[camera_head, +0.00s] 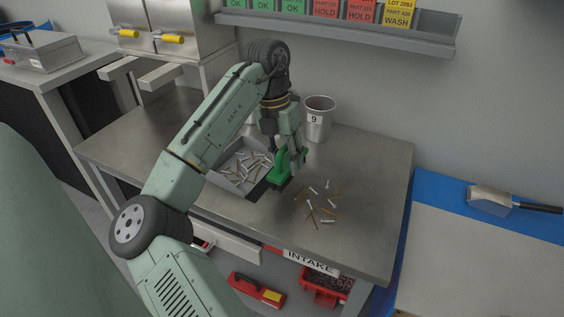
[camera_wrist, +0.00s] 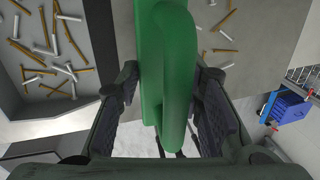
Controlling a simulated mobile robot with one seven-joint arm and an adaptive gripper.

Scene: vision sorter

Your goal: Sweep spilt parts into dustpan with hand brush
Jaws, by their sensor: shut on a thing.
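My gripper (camera_head: 291,155) is shut on a green hand brush (camera_head: 281,169), with the handle between the fingers in the wrist view (camera_wrist: 165,75). The brush is low over the steel table, at the right of the grey dustpan (camera_head: 222,180). I cannot tell whether its bristles touch the table. Several parts, silver pins and brown sticks, lie in the dustpan (camera_head: 247,166). Several more spilt parts (camera_head: 318,205) lie loose on the table to the right of the brush. Some show at the top right of the wrist view (camera_wrist: 226,36).
A grey cup marked 9 (camera_head: 319,120) stands behind my gripper, and another cup is partly hidden by my arm. The steel table (camera_head: 370,180) is bare at its right side. A label reading INTAKE (camera_head: 311,262) is on the front edge. A red bin (camera_head: 325,288) sits below.

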